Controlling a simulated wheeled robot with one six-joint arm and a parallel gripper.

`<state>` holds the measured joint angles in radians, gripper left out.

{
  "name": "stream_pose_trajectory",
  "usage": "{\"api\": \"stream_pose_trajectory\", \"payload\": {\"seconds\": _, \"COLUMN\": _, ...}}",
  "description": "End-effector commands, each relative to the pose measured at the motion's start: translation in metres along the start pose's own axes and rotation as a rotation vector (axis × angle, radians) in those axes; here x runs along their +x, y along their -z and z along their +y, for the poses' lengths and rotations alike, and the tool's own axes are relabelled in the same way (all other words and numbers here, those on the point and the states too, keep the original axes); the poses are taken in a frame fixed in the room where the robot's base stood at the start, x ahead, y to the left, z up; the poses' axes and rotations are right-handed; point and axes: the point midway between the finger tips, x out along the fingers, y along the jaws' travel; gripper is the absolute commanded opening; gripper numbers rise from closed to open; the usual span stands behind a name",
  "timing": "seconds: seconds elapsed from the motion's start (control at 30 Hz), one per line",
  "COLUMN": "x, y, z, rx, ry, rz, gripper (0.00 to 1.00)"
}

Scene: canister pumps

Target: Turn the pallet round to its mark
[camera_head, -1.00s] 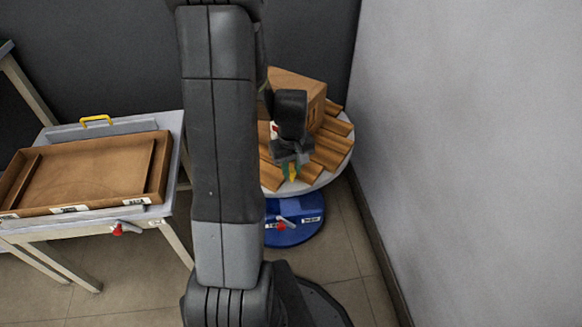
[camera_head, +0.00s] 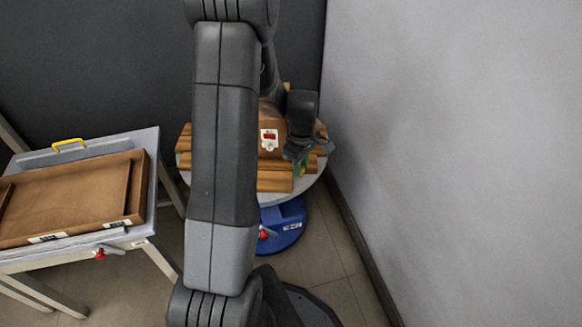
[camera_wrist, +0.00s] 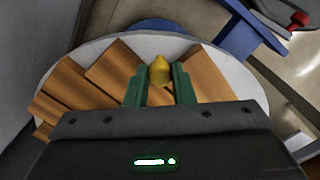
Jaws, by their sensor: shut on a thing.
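The wooden pallet (camera_head: 275,182) lies on a round grey turntable (camera_head: 309,184), its slats running nearly level across the head view. A brown carton (camera_head: 272,112) with a white and red label stands on it, partly hidden by my arm. My gripper (camera_head: 301,165) is at the pallet's near right edge. In the wrist view, the green fingers of my gripper (camera_wrist: 160,85) are shut on a small yellow peg (camera_wrist: 160,69) among the pallet's boards (camera_wrist: 207,78). I cannot make out the mark.
The turntable stands on a blue base (camera_head: 287,219) with a red-ended lever (camera_head: 264,234). A grey wall (camera_head: 450,130) rises close on the right. On the left, a table (camera_head: 152,190) bears a shallow brown tray (camera_head: 135,215). Bare floor (camera_head: 330,260) lies between base and wall.

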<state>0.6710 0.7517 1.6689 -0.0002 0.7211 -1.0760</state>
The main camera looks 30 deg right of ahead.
Motion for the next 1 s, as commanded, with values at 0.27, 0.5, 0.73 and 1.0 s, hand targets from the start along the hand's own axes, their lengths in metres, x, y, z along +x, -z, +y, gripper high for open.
{"api": "stream_pose_trajectory", "payload": {"seconds": 0.27, "x": -0.002, "y": -0.003, "z": 0.034, "rx": -0.132, "ry": -0.002, "rz": 0.001, "gripper": 0.0}}
{"api": "stream_pose_trajectory", "payload": {"seconds": 0.5, "x": -0.001, "y": -0.003, "z": 0.056, "rx": -0.222, "ry": -0.003, "rz": 0.001, "gripper": 0.0}}
{"api": "stream_pose_trajectory", "payload": {"seconds": 0.73, "x": -0.001, "y": -0.002, "z": 0.068, "rx": -0.276, "ry": -0.001, "rz": 0.001, "gripper": 0.0}}
{"api": "stream_pose_trajectory", "payload": {"seconds": 1.0, "x": -0.001, "y": -0.001, "z": 0.074, "rx": -0.301, "ry": -0.003, "rz": 0.001, "gripper": 0.0}}
